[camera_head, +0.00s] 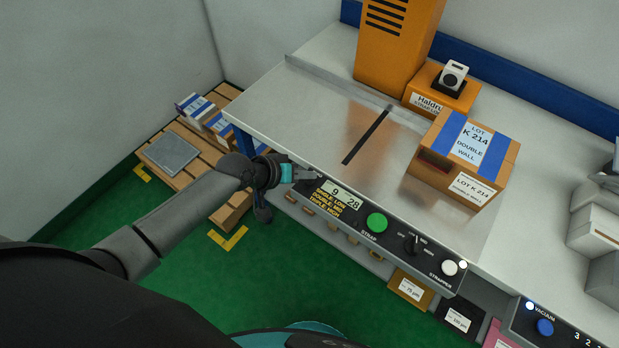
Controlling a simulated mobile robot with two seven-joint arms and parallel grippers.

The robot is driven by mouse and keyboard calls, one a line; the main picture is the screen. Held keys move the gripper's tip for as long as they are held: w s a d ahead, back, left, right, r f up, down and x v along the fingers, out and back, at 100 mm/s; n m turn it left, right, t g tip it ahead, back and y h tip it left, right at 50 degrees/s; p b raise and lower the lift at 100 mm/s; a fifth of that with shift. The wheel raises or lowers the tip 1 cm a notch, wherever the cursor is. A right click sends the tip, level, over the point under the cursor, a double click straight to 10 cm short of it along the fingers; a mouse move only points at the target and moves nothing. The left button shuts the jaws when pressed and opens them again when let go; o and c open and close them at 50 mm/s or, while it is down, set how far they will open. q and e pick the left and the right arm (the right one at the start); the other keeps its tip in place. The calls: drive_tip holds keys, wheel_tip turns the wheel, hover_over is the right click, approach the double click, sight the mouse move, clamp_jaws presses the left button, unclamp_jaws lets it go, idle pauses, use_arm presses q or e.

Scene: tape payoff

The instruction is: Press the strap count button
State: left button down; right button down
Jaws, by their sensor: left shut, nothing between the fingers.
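The strapping machine's control panel (372,222) runs along the front edge of the metal table. It carries a display (341,194) reading 9 and 28, yellow text about single, double and triple, a round green button (376,222) by the word STRAP, a black selector knob (411,243) and a white round knob or lamp (449,267). I cannot read a strap count label. My left gripper (314,177) is shut and empty at the panel's left end, just left of the display, hiding that corner. Whether it touches the panel, I cannot tell. My right gripper is out of view.
A carton (463,158) marked LOT K 214 DOUBLE WALL sits on the table, right of a dark slot (367,136). An orange machine column (395,45) stands behind. A vacuum panel (550,326) is at lower right. A wooden pallet (190,150) lies on the floor at left.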

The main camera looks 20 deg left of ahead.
sight(306, 183)
use_arm(q)
drive_tip(key=shift+f+b, duration=0.4)
drive_tip(key=shift+f, duration=0.15)
idle(0.6)
drive_tip(key=shift+r, duration=0.15)
drive_tip(key=shift+r+p, duration=0.85)
drive_tip(key=shift+p, duration=0.15)
wheel_tip(306, 183, up, 5)
drive_tip(key=p, duration=0.5)
drive_tip(key=shift+r, duration=0.1)
idle(0.6)
